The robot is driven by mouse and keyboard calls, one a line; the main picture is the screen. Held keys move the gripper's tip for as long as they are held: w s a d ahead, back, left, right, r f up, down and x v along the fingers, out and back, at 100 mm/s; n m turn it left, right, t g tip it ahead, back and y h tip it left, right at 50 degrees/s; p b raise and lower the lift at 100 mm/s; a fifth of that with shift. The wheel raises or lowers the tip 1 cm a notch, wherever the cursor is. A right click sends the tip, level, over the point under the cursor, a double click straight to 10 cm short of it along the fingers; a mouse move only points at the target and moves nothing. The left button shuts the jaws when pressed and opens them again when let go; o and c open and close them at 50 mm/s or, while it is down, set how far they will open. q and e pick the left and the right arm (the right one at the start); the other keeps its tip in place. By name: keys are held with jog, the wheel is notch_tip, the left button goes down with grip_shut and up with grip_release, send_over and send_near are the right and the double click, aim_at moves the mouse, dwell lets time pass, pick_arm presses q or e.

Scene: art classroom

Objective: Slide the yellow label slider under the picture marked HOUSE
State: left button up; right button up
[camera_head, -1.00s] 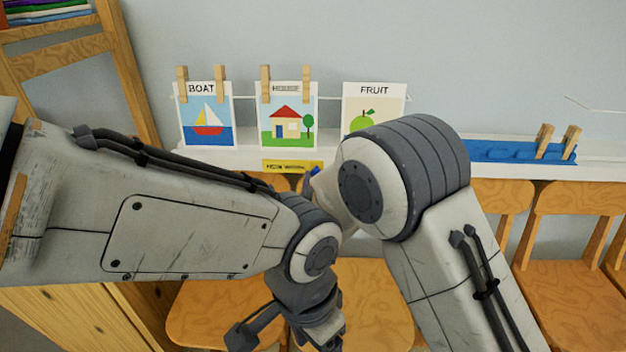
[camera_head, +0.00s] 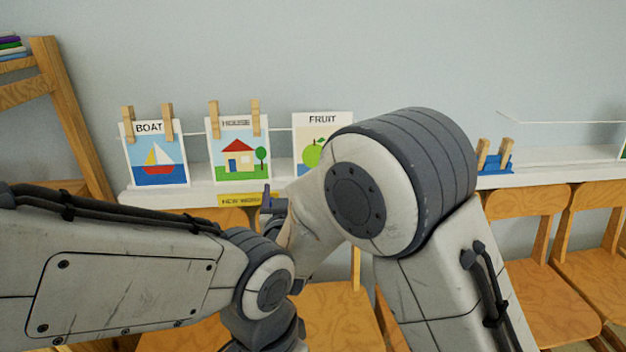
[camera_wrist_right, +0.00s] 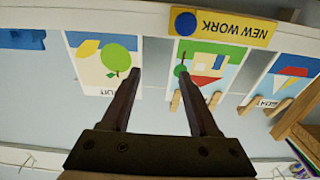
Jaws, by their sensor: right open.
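The yellow label slider (camera_head: 240,200), marked NEW WORK, sits on the white ledge below the picture marked HOUSE (camera_head: 238,160). It also shows in the right wrist view (camera_wrist_right: 232,29), upside down, with a round blue knob (camera_wrist_right: 185,22) at one end. My right gripper (camera_wrist_right: 158,75) is open and empty, its fingers pointing toward the ledge. In the head view my right gripper (camera_head: 274,204) is small and partly hidden by its arm, near the slider's right end. Contact with the knob cannot be told. My left arm shows at lower left; its jaws are out of view.
The BOAT picture (camera_head: 155,160) is left of HOUSE, and the FRUIT picture (camera_head: 312,150) is right, partly covered by my right arm. Wooden pegs clip BOAT and HOUSE. Wooden chairs (camera_head: 540,260) stand below the ledge. A wooden rack (camera_head: 75,130) stands at left.

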jog(key=s+d+r, duration=0.3)
jog(key=d+r, duration=0.2)
jog(key=d, duration=0.3)
jog(key=shift+s+p, duration=0.15)
jog(key=shift+p, duration=0.15)
